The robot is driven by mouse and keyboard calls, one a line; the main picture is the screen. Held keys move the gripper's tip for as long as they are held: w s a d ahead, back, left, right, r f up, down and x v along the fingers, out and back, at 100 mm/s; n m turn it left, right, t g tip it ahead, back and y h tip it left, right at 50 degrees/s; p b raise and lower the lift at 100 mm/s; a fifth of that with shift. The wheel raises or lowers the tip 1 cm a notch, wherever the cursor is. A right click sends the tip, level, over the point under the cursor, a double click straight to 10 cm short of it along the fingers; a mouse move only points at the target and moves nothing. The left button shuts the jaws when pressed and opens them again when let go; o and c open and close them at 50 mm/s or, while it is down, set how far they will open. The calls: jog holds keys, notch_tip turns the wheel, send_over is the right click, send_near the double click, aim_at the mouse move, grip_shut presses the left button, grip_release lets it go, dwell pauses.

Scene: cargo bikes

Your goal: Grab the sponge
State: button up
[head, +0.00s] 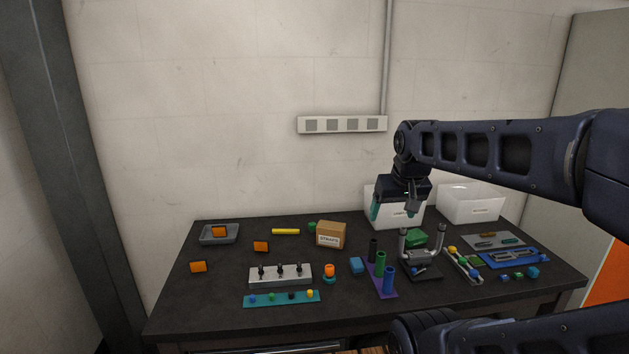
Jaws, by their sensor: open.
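My gripper (393,211) hangs from the arm at the right of the table's middle, fingers pointing down and spread apart. It is empty, above the table and in front of a white bin. I cannot tell for sure which thing is the sponge. A green block (417,238) lies below and slightly right of the gripper, partly hidden behind a grey two-armed holder (421,257). The gripper touches neither block.
White bins (379,213) (471,206) stand at the back right. A cardboard box (331,235) stands mid-table. Upright tubes on a purple base (386,291) stand near the front. The dark table (222,270) has bare room there.

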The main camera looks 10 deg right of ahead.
jog(key=c, duration=0.5)
jog(key=shift+o, duration=0.2)
jog(key=w+d+f+m+h, duration=0.1)
jog(key=w+d+f+m, duration=0.15)
jog(key=w+d, duration=0.4)
jog(key=w+d+f+m+g, duration=0.15)
jog(key=w+d+m, duration=0.25)
jog(key=d, duration=0.6)
jog(key=w+d+f+m+h, duration=0.1)
jog(key=w+d+f+m, duration=0.2)
jog(key=w+d, duration=0.35)
jog(key=m+g+h, duration=0.2)
jog(key=m+g, duration=0.1)
jog(key=m, duration=0.6)
send_near(533, 269)
jog(key=shift+n, duration=0.25)
jog(key=shift+x, duration=4.95)
